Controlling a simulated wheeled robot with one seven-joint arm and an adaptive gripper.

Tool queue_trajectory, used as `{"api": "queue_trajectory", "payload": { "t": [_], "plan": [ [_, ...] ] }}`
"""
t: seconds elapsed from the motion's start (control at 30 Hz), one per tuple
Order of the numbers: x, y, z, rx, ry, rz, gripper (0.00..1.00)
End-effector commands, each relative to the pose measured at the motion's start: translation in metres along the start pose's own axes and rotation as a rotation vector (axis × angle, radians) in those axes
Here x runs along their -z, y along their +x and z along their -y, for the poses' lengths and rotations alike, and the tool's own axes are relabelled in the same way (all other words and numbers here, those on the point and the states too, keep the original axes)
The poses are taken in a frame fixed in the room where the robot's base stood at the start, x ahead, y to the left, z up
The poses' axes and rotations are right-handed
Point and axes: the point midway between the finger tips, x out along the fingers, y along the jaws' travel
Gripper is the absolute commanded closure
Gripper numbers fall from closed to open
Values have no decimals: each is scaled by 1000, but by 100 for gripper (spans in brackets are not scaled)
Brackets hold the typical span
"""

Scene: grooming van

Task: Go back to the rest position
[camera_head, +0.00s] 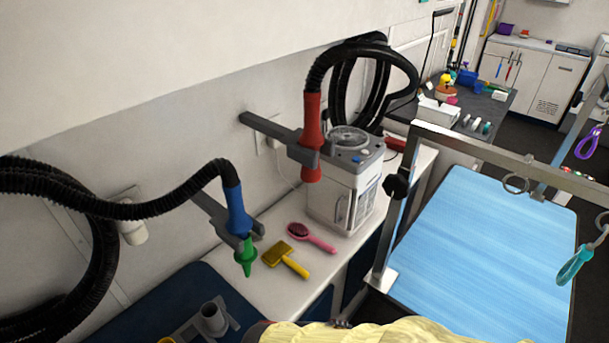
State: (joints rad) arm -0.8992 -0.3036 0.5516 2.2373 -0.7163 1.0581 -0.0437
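My gripper is not seen in this view. The task names no object. A pale yellow ribbed shape (400,332) with a dark edge at its left is cut off by the bottom of the picture; I cannot tell what it is.
A white counter holds a yellow slicker brush (287,260), a pink brush (312,237) and a white machine (344,185). Hoses with a red nozzle (312,138) and a blue-green nozzle (238,215) hang on wall brackets. A blue-topped table (490,240) with a metal frame (440,132) stands right.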

Motion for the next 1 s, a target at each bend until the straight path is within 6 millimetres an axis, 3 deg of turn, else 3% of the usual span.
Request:
{"api": "queue_trajectory", "payload": {
  "t": [0.03, 0.23, 0.5, 0.8, 1.0],
  "plan": [
    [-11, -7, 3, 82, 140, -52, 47],
    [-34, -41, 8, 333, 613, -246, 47],
    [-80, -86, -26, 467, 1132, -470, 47],
    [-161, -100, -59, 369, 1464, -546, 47],
    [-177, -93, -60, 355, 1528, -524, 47]
  ]
}}
